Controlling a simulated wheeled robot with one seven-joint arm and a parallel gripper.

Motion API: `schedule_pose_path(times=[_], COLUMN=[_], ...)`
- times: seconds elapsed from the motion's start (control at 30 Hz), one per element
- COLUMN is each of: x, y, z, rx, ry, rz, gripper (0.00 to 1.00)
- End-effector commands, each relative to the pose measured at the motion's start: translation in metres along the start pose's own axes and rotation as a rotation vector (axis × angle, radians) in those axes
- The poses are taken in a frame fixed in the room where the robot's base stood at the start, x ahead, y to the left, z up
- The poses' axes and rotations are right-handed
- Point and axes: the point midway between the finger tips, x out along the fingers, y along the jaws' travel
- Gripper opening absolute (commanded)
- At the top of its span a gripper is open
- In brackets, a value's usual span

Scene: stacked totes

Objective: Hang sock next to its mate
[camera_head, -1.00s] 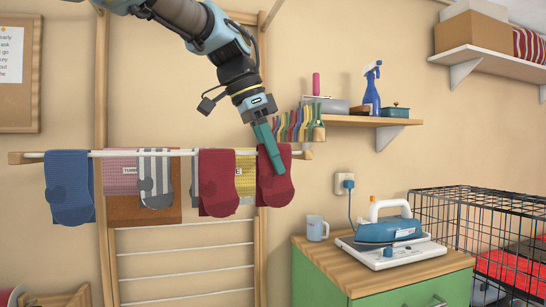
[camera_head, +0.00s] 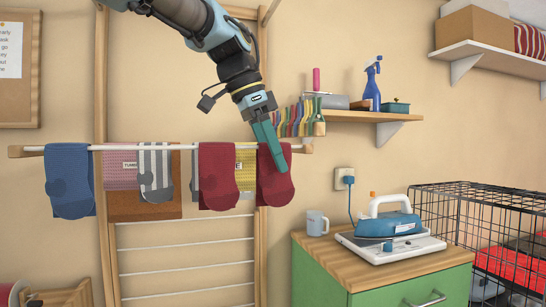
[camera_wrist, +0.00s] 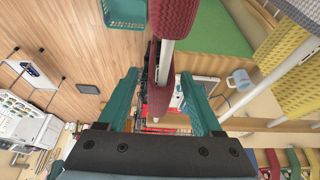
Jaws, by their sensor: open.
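A dark red sock (camera_head: 273,188) hangs over the front rail (camera_head: 67,147) of the drying rack, near its right end. A matching dark red sock (camera_head: 218,180) hangs just to its left, with a narrow gap between them. My gripper (camera_head: 284,170) reaches down in front of the right red sock and hides part of it. In the wrist view my gripper (camera_wrist: 160,88) is open, its teal fingers on either side of the right red sock (camera_wrist: 157,100) draped on the rail. The mate (camera_wrist: 174,16) shows farther up the rail in the wrist view.
A blue sock (camera_head: 70,185) and a grey striped sock (camera_head: 155,172) hang farther left. Pink (camera_head: 120,168) and yellow (camera_head: 246,172) cloths hang behind. A shelf (camera_head: 360,119) with colored clips (camera_head: 296,117) is close right of my gripper. An iron (camera_head: 388,222) stands on the green cabinet.

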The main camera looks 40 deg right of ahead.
Motion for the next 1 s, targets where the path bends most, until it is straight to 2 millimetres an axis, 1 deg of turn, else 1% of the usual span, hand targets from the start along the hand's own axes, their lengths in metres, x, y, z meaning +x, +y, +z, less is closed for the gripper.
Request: schedule_pose_path(times=[0.13,0.27,0.5,0.6,0.7,0.83,1.0], x=[-0.003,-0.018,-0.066,-0.083,-0.096,-0.106,-0.108], y=[0.0,-0.001,-0.001,-0.001,-0.001,0.0,0.0], z=[0.0,0.0,-0.001,0.0,-0.001,0.0,0.0], rx=[0.0,0.0,0.0,0.0,0.0,0.0,-0.001], ry=[0.001,0.002,0.002,0.002,0.002,0.001,0.0], rz=[-0.001,-0.003,-0.003,-0.003,-0.002,0.0,0.001], gripper=[0.67,0.67,0.67,0.67,0.67,0.67,0.67])
